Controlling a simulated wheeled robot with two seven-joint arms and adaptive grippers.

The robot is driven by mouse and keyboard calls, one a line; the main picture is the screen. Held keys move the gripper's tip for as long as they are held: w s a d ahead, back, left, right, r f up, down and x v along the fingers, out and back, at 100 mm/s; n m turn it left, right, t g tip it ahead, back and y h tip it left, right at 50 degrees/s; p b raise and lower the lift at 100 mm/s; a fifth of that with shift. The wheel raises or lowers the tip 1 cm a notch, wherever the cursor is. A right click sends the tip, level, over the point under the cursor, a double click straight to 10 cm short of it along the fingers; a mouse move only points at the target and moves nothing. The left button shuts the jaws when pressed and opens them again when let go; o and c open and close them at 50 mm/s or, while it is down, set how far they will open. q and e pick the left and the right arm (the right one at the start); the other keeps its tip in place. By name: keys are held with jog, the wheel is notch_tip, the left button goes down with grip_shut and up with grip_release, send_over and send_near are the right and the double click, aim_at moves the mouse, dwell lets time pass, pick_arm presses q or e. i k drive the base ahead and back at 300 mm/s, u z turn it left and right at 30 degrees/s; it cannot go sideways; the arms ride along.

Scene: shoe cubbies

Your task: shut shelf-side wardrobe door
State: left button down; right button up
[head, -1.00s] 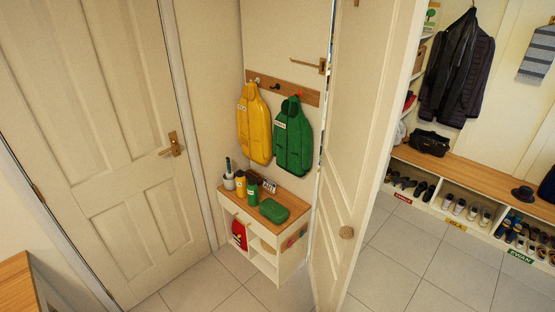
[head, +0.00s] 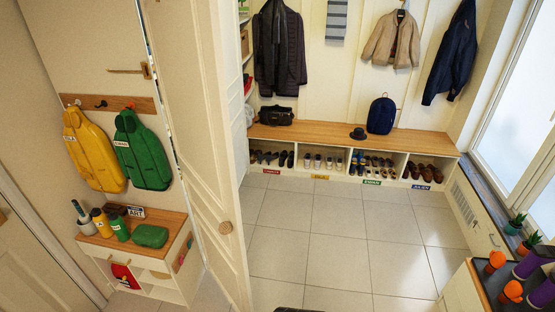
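An open cream panelled door (head: 195,130) with a round wooden knob (head: 225,227) stands edge-on left of the middle in the head view. Neither of my grippers is in view.
A wooden bench (head: 330,132) with shoe cubbies runs along the back wall. A small cabinet (head: 150,278) stands left of the door. The tiled floor (head: 330,235) between is clear.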

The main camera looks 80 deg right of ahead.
aim_at(184, 36)
jog(key=z, duration=1.95)
jog(key=i, duration=1)
